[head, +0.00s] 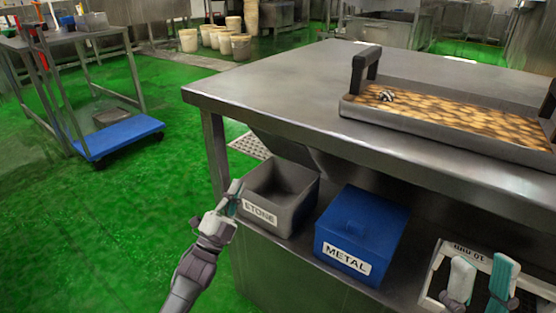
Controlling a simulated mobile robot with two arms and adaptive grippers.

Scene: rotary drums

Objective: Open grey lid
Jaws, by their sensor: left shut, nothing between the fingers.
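The grey bin (305,198) labelled STONE stands on the lower shelf, under the steel table top. Its top is uncovered and I see into its empty-looking inside. A grey panel (285,152), which looks like its lid, is tilted up at the back of the bin under the table edge. My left gripper (234,190) is shut and empty at the bin's left front corner; I cannot tell whether it touches the bin. My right gripper (484,262) is open at the lower right, fingers apart, in front of a white labelled container.
A blue METAL bin (358,222) with its lid on stands right of the grey bin. The white container (432,275) is further right. On the table top (270,88) is a tray (420,122) of brown pieces with black handles. Green floor (120,220) is free at left.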

